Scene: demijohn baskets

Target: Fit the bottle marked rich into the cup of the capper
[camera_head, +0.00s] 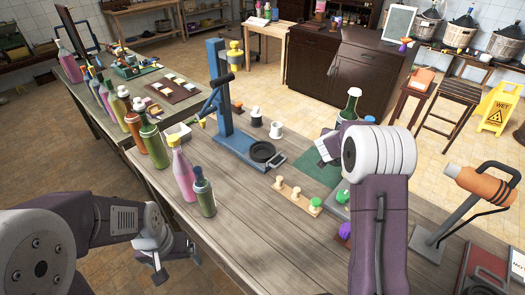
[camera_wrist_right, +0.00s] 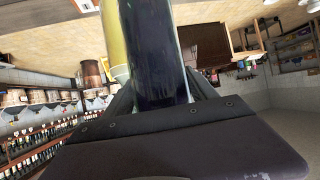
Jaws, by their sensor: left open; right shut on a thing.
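The blue capper (camera_head: 222,105) stands on the long wooden table, with a round black cup (camera_head: 262,153) at its base that looks empty. A dark green bottle with a white top (camera_head: 351,104) stands upright to the right of the capper, partly behind my right arm. In the right wrist view my right gripper (camera_wrist_right: 158,108) is shut on the dark bottle (camera_wrist_right: 150,50). No readable mark shows on it, so I cannot tell whether it says rich. My left gripper (camera_head: 174,258) is open and empty, low beside the table's left edge.
A pink bottle (camera_head: 183,172) and a green bottle (camera_head: 204,192) stand left of the capper, with more bottles in a row behind. A wooden strip with knobs (camera_head: 297,197) lies in front of the cup. An orange-handled tool (camera_head: 484,185) stands at right.

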